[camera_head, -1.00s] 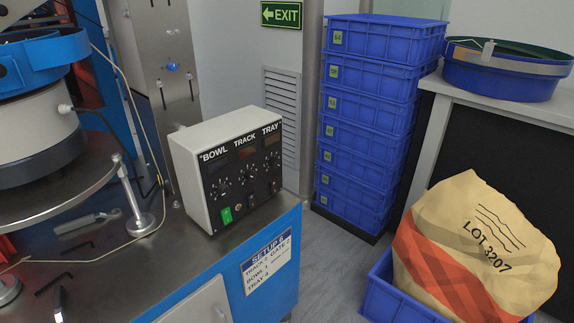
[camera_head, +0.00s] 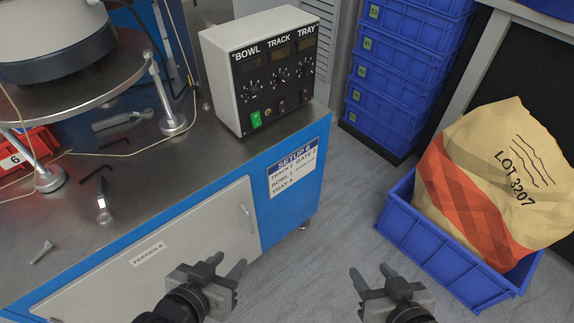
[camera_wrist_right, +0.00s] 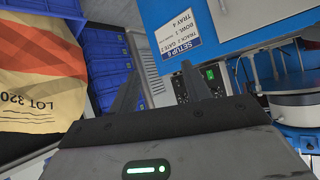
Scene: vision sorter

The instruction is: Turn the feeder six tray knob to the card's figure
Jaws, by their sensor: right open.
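The white control box (camera_head: 262,70) stands on the steel bench, with a black front panel marked BOWL, TRACK and TRAY. The tray knob (camera_head: 305,69) is at the panel's right; its pointer is too small to read. The setup card (camera_head: 293,168) on the blue bench front seems to read SETUP 6, with TRAY 4 on its last line. It also shows in the right wrist view (camera_wrist_right: 181,36). My left gripper (camera_head: 228,264) is open and empty before the cabinet door. My right gripper (camera_head: 370,268) is open and empty above the floor, well apart from the box.
A green switch (camera_head: 255,119) sits low on the panel. A blue crate (camera_head: 440,258) with a paper sack (camera_head: 500,180) stands at right. Stacked blue crates (camera_head: 402,75) stand behind. Loose tools and a bolt lie on the bench (camera_head: 170,170). The floor between is clear.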

